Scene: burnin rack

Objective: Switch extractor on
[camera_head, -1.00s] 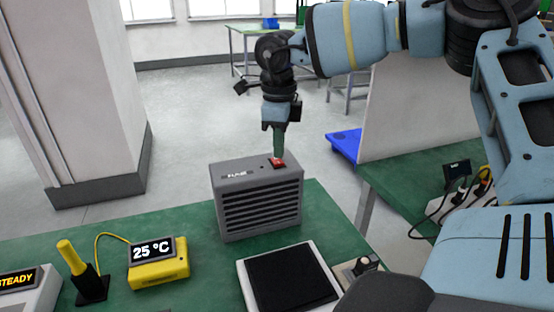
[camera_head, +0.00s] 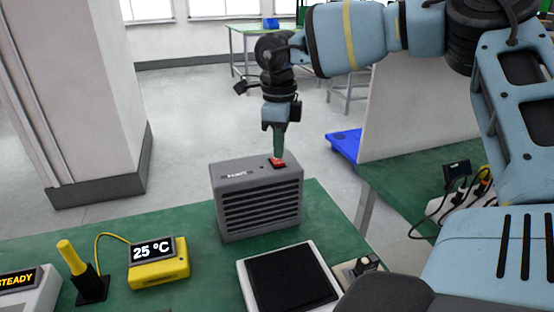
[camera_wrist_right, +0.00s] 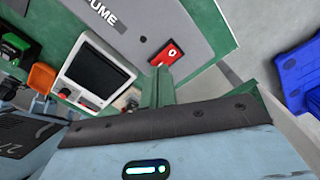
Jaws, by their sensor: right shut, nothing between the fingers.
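The extractor (camera_head: 258,205) is a grey box with a slatted front, standing on the green bench. A red rocker switch (camera_head: 277,163) sits on its top near the back right; it also shows in the right wrist view (camera_wrist_right: 167,54). My right gripper (camera_head: 278,156) is shut, empty and pointing down, with its green fingertips right at the switch. In the right wrist view the fingertips (camera_wrist_right: 159,78) lie just beside the switch; I cannot tell whether they touch it. Which way the rocker is tipped is not clear. My left gripper is not in view.
A yellow meter reading 25 °C (camera_head: 158,262) and a yellow-handled tool in a black stand (camera_head: 90,285) are left of the extractor. A dark-topped plate device (camera_head: 290,277) stands in front of it. A blue object (camera_head: 345,144) lies behind, to the right.

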